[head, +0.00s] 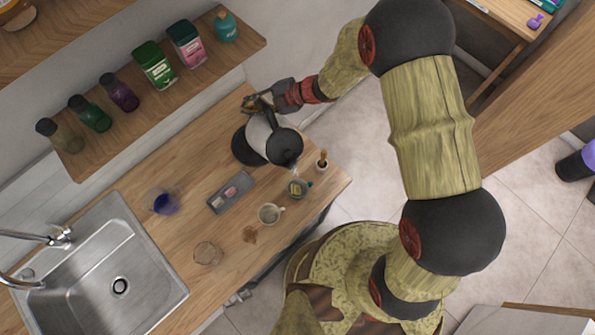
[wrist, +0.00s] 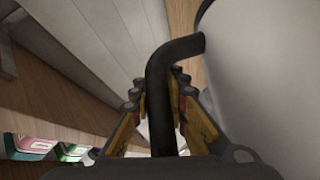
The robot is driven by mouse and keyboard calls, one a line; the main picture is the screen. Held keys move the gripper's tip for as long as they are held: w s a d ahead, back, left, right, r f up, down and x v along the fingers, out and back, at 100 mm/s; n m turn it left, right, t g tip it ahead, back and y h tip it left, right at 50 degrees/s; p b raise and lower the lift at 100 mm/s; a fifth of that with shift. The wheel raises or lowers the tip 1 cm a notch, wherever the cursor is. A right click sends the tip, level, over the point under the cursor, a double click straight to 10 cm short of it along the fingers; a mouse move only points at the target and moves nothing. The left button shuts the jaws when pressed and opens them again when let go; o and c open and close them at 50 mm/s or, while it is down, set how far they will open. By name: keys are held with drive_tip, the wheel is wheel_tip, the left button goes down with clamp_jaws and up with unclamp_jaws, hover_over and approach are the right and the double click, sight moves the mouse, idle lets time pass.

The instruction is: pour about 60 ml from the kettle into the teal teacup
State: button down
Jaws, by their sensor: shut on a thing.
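The kettle has a white body (head: 258,133) and a black lid (head: 285,147). It appears raised and tilted toward the front right, partly over its dark round base (head: 241,150). My gripper (head: 262,103) is shut on its black handle, which runs between the fingers in the wrist view (wrist: 172,75). The teal teacup (head: 297,188) stands on the counter just beyond the lid side of the kettle, near the front edge. Something yellowish shows inside it. I cannot tell whether liquid is flowing from the spout or how full the cup is.
A pale cup (head: 269,214) stands left of the teal one, and a small brown-topped jar (head: 322,160) right of it. A grey tray (head: 230,191), a blue cup (head: 165,203) and a glass (head: 208,254) lie toward the sink (head: 100,270). A shelf (head: 160,95) holds several jars.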

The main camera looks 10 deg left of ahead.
sight(261, 127)
drive_tip(key=shift+s+d+r+n+t+y+b, duration=0.2)
drive_tip(key=shift+s+r+n+t+y+b, duration=0.15)
drive_tip(key=shift+b, duration=0.8)
drive_tip(key=s+d+n+y+b, duration=0.1)
drive_tip(key=b, duration=0.1)
drive_tip(key=s+d+r+t+y+b, duration=0.1)
drive_tip(key=b, duration=0.2)
drive_tip(key=shift+s+n+t+b, duration=0.2)
drive_tip(key=shift+n+t+b, duration=0.05)
drive_tip(key=shift+n+b, duration=0.1)
drive_tip(key=shift+s+d+b, duration=0.1)
drive_tip(key=shift+s+b, duration=0.1)
drive_tip(key=shift+b, duration=0.15)
drive_tip(key=shift+s+d+n+y+b, duration=0.5)
drive_tip(key=shift+s+b, duration=0.3)
drive_tip(key=shift+b, duration=0.35)
drive_tip(key=shift+s+d+f+y+b, duration=0.1)
drive_tip(key=shift+s+d+y+b, duration=0.25)
drive_tip(key=shift+s+d+b, duration=0.45)
drive_tip(key=shift+w+a, duration=0.2)
drive_tip(key=shift+a, duration=0.15)
